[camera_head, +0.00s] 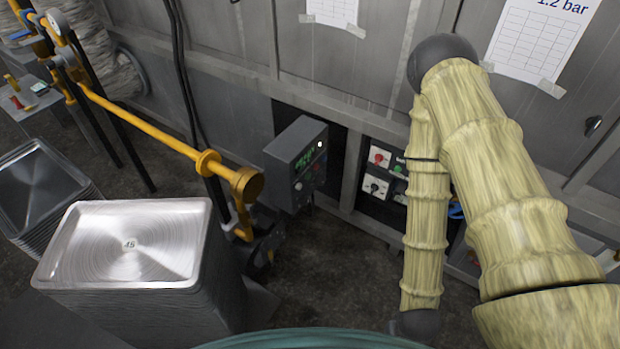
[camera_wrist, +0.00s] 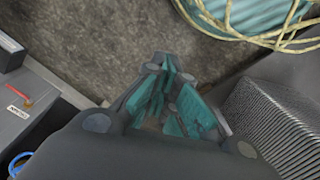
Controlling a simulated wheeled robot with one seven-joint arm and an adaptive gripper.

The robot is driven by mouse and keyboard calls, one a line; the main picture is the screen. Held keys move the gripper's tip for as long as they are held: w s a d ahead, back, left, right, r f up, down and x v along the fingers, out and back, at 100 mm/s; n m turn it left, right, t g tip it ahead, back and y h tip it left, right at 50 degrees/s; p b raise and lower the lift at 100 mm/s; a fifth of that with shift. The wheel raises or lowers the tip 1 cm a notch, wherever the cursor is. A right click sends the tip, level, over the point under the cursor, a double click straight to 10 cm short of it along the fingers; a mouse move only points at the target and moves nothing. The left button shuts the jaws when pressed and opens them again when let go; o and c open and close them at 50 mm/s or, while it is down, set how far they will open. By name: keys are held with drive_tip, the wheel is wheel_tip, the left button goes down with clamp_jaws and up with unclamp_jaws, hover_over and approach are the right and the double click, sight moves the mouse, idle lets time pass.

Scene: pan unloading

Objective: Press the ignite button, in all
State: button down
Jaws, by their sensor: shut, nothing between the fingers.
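No label reading "ignite" is legible. A grey control box (camera_head: 296,163) with a green display and a small white light faces right, near the centre of the head view. My gripper (camera_wrist: 172,88) shows in the wrist view, with teal finger pads, shut and empty above the floor. It is apart from both panels. The head view does not show its fingers.
A stack of metal trays (camera_head: 70,257) marked 45 stands at left front, with a darker stack behind. A yellow pipe (camera_head: 140,118) runs towards the control box. Bare floor (camera_head: 325,255) lies between.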

sight(308, 176)
drive_tip(key=w+a+f+t+y+b, duration=0.1)
drive_tip(key=w+a+f+t+b, duration=0.25)
drive_tip(key=w+b, duration=0.4)
drive_tip(key=w+a+f+m+t+y+b, duration=0.15)
drive_tip(key=w+a+f+b, duration=0.3)
drive_tip(key=w, duration=0.65)
drive_tip(key=w+a+f+n+t+y+b, duration=0.1)
drive_tip(key=w+a+f+t+y+b, duration=0.15)
drive_tip(key=w+a+b, duration=0.45)
drive_tip(key=w+d+r+m+t+b, duration=0.2)
drive_tip(key=w+t+b, duration=0.45)
drive_tip(key=w, duration=1.05)
drive_tip(key=w+d+r+m+t+h+b, duration=0.2)
drive_tip(key=w+d+r+t+b, duration=0.2)
drive_tip(key=w+r+b, duration=0.4)
drive_tip(key=shift+w+r+m+t+b, duration=0.3)
drive_tip(key=shift+w+t+b, duration=0.3)
drive_tip(key=shift+w, duration=0.55)
drive_tip(key=w+a+b, duration=0.1)
drive_tip(key=w+a, duration=0.4)
drive_tip(key=a, duration=0.2)
drive_tip(key=shift+w+a, duration=0.15)
drive_tip(key=shift+w, duration=0.05)
